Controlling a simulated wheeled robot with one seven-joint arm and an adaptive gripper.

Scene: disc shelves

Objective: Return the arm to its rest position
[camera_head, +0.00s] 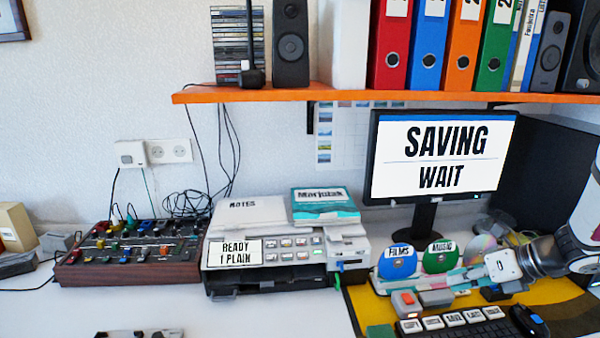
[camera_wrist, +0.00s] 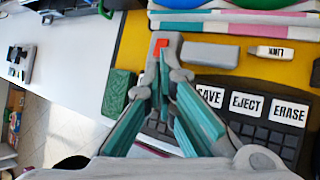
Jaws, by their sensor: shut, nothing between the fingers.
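My arm (camera_head: 545,256) reaches in from the right edge in the head view, in front of the disc stand and above the desk. My gripper (camera_wrist: 164,66) shows in the wrist view with its teal fingers together at the tips and nothing between them. The fingertips appear just below a grey box with a red button (camera_wrist: 161,45); I cannot tell the height between them. In the head view the fingers are hard to make out. The monitor (camera_head: 440,155) reads "SAVING WAIT".
A blue FILMS disc (camera_head: 397,265) and a green MUSIC disc (camera_head: 439,258) stand near my arm. A keyboard (camera_head: 470,325), a mouse (camera_head: 527,320) and a green block (camera_wrist: 118,92) lie below. A printer (camera_head: 285,245) stands left. An orange shelf (camera_head: 390,95) overhangs the desk.

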